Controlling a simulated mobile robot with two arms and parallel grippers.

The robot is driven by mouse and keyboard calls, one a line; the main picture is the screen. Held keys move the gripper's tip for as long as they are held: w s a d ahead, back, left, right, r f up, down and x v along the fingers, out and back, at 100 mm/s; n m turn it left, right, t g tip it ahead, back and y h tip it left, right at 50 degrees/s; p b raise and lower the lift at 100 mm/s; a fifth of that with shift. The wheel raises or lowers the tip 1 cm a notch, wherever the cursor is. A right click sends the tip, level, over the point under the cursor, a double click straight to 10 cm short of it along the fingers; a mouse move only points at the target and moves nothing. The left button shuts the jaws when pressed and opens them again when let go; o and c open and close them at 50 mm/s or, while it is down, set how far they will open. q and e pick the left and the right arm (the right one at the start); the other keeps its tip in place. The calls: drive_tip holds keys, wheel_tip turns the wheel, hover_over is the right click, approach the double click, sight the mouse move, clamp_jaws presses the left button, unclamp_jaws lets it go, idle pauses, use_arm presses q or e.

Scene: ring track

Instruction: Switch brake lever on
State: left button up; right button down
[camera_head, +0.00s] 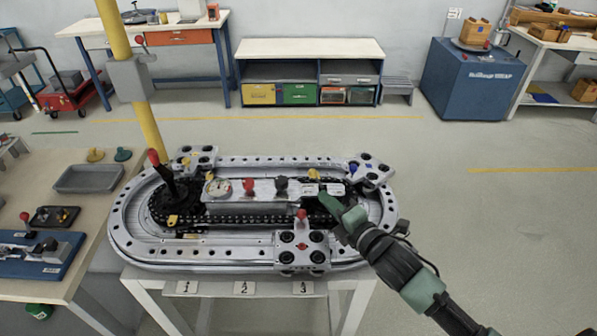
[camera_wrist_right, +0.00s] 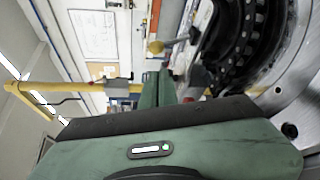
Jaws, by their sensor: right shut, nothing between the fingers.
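The ring track (camera_head: 130,235), a grey metal oval, stands on a white stand. A black lever with a red grip (camera_head: 158,170) rises tilted at its left end. A smaller red-knobbed lever (camera_head: 301,216) stands by the front carriage. No label shows which one is the brake lever. My right gripper (camera_head: 325,200) is over the right part of the central panel, close to the dark knobs (camera_head: 281,184) and right of them. It is shut and empty; its green fingers (camera_wrist_right: 160,88) also show in the wrist view. My left gripper is out of view.
A side table (camera_head: 20,180) at the left holds a grey tray (camera_head: 88,178) and small lever fixtures. A yellow post (camera_head: 150,125) rises behind the track's left end. Carriages with black rollers sit on the track. The floor at the right is clear.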

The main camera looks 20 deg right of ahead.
sight(315, 178)
drive_tip(key=x, duration=0.1)
drive_tip(key=p+x, duration=0.1)
drive_tip(key=x, duration=0.3)
drive_tip(key=shift+r+p, duration=0.3)
drive_tip(key=shift+p, duration=0.05)
drive_tip(key=x, duration=0.2)
drive_tip(key=shift+w+a+f, duration=0.1)
drive_tip(key=shift+w+f, duration=0.05)
drive_tip(key=shift+w, duration=0.2)
drive_tip(key=shift+w+a+f+p, duration=0.2)
drive_tip(key=shift+w+p, duration=0.15)
drive_tip(key=shift+w, duration=0.3)
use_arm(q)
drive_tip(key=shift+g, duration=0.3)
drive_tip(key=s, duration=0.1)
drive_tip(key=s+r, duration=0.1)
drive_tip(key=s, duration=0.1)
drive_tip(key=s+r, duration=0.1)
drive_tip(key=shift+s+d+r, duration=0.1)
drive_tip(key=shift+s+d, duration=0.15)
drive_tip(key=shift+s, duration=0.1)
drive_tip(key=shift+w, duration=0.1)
use_arm(e)
drive_tip(key=shift+d, duration=0.1)
